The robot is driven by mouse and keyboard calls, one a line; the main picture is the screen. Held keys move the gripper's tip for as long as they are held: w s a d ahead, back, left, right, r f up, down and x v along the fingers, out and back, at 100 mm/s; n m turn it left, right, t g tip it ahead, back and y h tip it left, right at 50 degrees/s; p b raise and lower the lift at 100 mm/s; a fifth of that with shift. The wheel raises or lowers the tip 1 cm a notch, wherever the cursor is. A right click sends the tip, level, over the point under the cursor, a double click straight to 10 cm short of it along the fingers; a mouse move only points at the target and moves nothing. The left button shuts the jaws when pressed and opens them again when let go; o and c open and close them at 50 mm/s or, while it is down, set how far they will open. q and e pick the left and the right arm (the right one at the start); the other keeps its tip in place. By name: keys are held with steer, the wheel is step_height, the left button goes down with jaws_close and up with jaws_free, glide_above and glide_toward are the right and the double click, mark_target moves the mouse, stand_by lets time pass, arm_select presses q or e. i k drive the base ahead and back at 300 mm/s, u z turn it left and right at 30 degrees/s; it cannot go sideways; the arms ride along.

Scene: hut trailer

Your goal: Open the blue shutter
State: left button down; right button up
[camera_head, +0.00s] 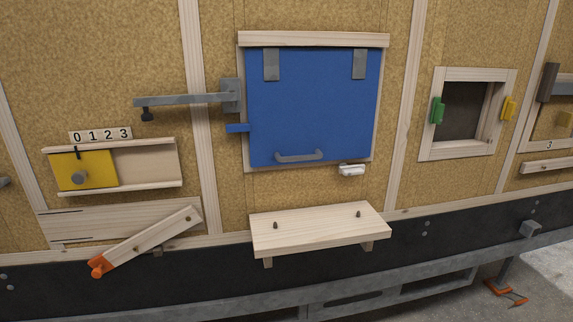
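The blue shutter (315,103) hangs on the wall in the upper middle of the head view. It lies flat in its wooden frame and looks closed. Two grey hinge straps (271,64) are at its top edge. A grey bar handle (298,156) sits near its bottom edge. A small blue tab (237,128) sticks out at its left edge. A white piece (352,170) is at its lower right corner. Neither of my grippers is in view.
A grey metal arm (185,99) projects left beside the shutter. A wooden shelf (320,228) with two pegs juts out below. A yellow sliding panel (85,170) is at left, above a tilted wooden lever (150,240) with an orange end. A framed opening (465,110) is at right.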

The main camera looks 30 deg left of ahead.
mark_target(304, 105)
steer(key=z, duration=0.05)
steer(key=k, duration=0.8)
steer(key=u, duration=1.15)
steer(key=i, duration=1.9)
steer(key=z, duration=0.85)
